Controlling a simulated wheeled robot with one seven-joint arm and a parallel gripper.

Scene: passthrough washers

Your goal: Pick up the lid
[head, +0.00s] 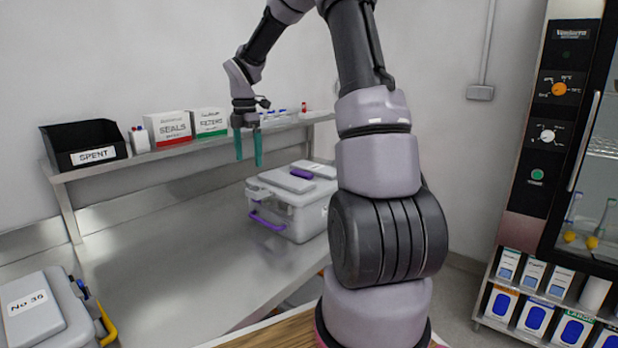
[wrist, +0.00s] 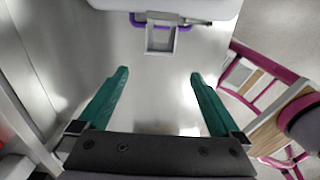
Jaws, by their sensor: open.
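A pale grey lidded box (head: 290,218) with a purple front handle stands on the steel bench. Its lid (head: 286,181) appears to be the raised grey top, with a small purple part (head: 301,173) on it. My gripper (head: 248,163) is open and empty, its teal fingers pointing down above the bench, to the left of the box in the head view. In the wrist view my gripper (wrist: 159,76) has nothing between its fingers. There the box's edge (wrist: 195,8), purple handle (wrist: 140,18) and a grey latch (wrist: 160,38) show ahead of the fingertips. The lid's top is mostly out of that view.
A grey case (head: 35,312) marked No 36, with a yellow handle, sits at the left. A shelf (head: 180,150) behind the bench holds a black SPENT bin (head: 83,146), SEALS and FILTERS cartons and small bottles. The bench middle (head: 180,250) is clear.

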